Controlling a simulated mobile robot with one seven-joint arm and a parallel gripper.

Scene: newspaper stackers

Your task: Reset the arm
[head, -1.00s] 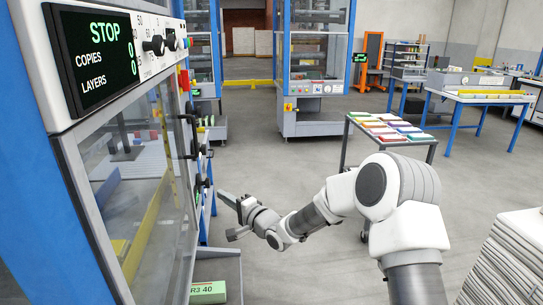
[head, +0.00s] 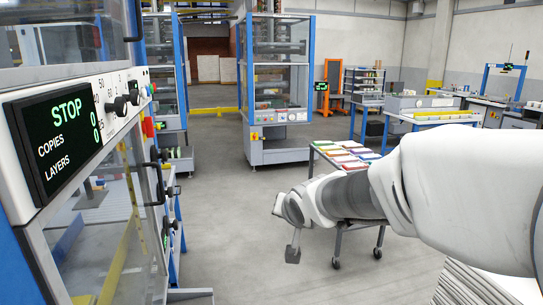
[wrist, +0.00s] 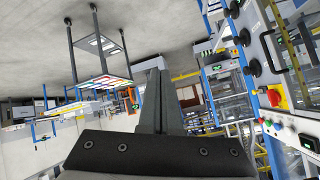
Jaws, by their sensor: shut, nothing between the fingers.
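My arm reaches in from the right in the head view, its white links large over the right side. My gripper (wrist: 158,78) is shut and empty, its two dark fingers together in the wrist view. In the head view the arm's end is in mid-air over the aisle, right of the near stacker machine (head: 95,120) and apart from it. The machine's display (head: 66,136) reads STOP, with copies 0 and layers 0.
A wheeled cart (head: 340,153) with coloured stacks stands beyond the arm, partly hidden by it. Another stacker (head: 275,90) stands farther back. A pale stack (head: 480,285) is at the lower right. Grey floor (head: 232,215) is open between the machine and the cart.

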